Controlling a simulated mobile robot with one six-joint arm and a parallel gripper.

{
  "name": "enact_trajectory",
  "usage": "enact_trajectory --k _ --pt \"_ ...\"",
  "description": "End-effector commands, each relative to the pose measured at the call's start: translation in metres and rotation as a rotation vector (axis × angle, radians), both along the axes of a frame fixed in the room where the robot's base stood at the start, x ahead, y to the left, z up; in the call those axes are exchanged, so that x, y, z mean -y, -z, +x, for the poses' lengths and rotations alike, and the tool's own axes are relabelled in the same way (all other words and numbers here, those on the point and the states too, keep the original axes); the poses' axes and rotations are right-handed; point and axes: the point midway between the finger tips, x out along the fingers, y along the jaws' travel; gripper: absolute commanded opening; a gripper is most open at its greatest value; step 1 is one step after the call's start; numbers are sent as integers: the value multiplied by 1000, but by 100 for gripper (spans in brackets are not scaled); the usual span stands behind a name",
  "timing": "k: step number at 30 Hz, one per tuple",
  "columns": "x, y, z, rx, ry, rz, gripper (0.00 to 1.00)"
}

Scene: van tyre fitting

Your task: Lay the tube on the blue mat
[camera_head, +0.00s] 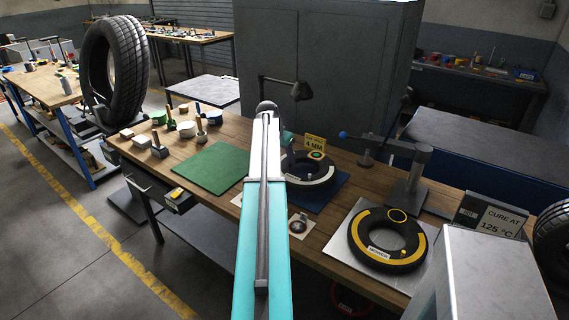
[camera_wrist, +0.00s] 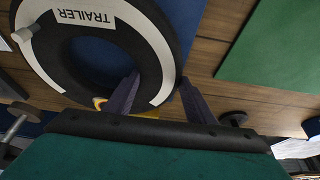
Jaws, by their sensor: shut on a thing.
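A black tube with a white band and a "TRAILER" label (camera_wrist: 88,18) fills the upper left of the wrist view. My gripper (camera_wrist: 160,78) is shut on its rim, one finger inside the ring and one outside. In the head view the tube (camera_head: 312,184) lies flat over the blue mat (camera_head: 328,200), partly behind my arm. The blue mat (camera_wrist: 185,18) also shows beside the tube in the wrist view. I cannot tell whether the tube touches the mat. My fingertips are hidden in the head view.
A green mat (camera_head: 205,168) lies to the left, with brushes and tins (camera_head: 185,128) behind it. A yellow-banded tube (camera_head: 360,238) on a metal plate lies to the right. A yellow "4 MM" sign (camera_head: 314,142) and a clamp-like stand (camera_head: 410,180) rise behind.

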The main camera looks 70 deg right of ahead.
Motion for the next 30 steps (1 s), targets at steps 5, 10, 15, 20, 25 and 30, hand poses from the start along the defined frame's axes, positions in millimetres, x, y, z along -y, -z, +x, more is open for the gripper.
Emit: enact_trajectory --k 5,10,15,20,25,30 --pt "3 14 -2 -1 0 1 18" --pt "4 29 -2 -1 0 0 18" --pt "4 35 -2 -1 0 -1 18" --pt "4 35 -1 0 0 -1 18" --pt "4 37 -1 0 0 -1 18" --pt "4 37 -1 0 0 0 68"
